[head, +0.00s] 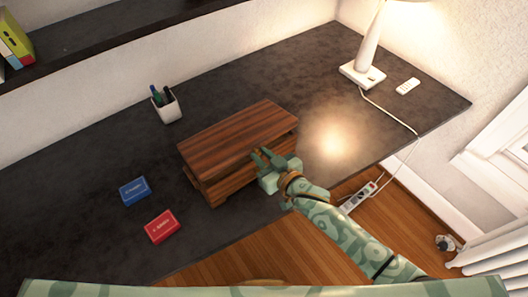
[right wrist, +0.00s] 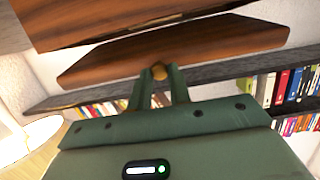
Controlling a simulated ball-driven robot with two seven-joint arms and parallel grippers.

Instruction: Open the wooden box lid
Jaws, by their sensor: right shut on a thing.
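The wooden box (head: 214,191) stands on the dark desk in the middle of the head view. Its lid (head: 235,131) is on top; a dark gap shows between lid and body at the near edge. My right gripper (head: 262,158) is at the lid's near right edge. In the right wrist view its fingers (right wrist: 160,88) are closed around a small brass knob (right wrist: 159,72) on the lid's edge (right wrist: 175,50). The box body (right wrist: 130,18) shows there as a separate wooden piece, apart from the lid. My left gripper is not in view.
A blue card box (head: 134,191) and a red card box (head: 162,227) lie left of the wooden box. A pen cup (head: 166,105) stands behind it. A lamp (head: 367,60) and a remote (head: 408,86) are at the back right. The desk behind the box is mostly clear.

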